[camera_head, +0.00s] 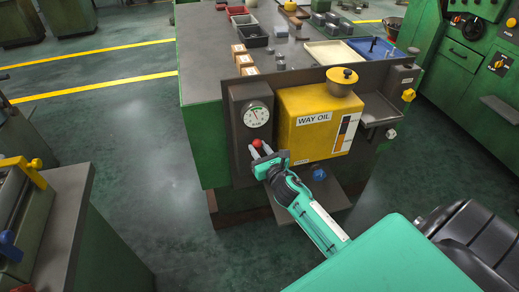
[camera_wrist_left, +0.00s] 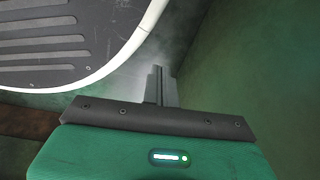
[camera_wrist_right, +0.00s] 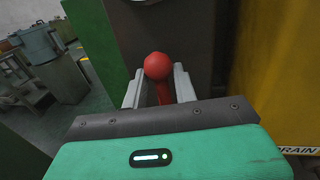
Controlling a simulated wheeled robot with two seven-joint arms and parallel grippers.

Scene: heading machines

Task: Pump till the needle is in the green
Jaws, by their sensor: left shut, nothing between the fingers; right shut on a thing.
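A round white dial gauge (camera_head: 257,114) sits on the dark panel left of the yellow WAY OIL tank (camera_head: 307,130). Its needle is too small to read surely, and I cannot tell whether it is in a green band. Below the gauge is a red ball knob (camera_head: 257,143) on a red lever. My right gripper (camera_head: 261,150) is shut on the lever just under the ball, which shows between its fingers in the right wrist view (camera_wrist_right: 157,66). My left gripper (camera_wrist_left: 160,85) is shut and empty, seen only in the left wrist view.
The grey bench top (camera_head: 211,50) carries small bins, wooden blocks, a cream tray (camera_head: 330,53) and a blue tray (camera_head: 370,50). A blue knob (camera_head: 319,174) is below the tank. A machine with a yellow handle (camera_head: 22,168) stands at left. Floor between is clear.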

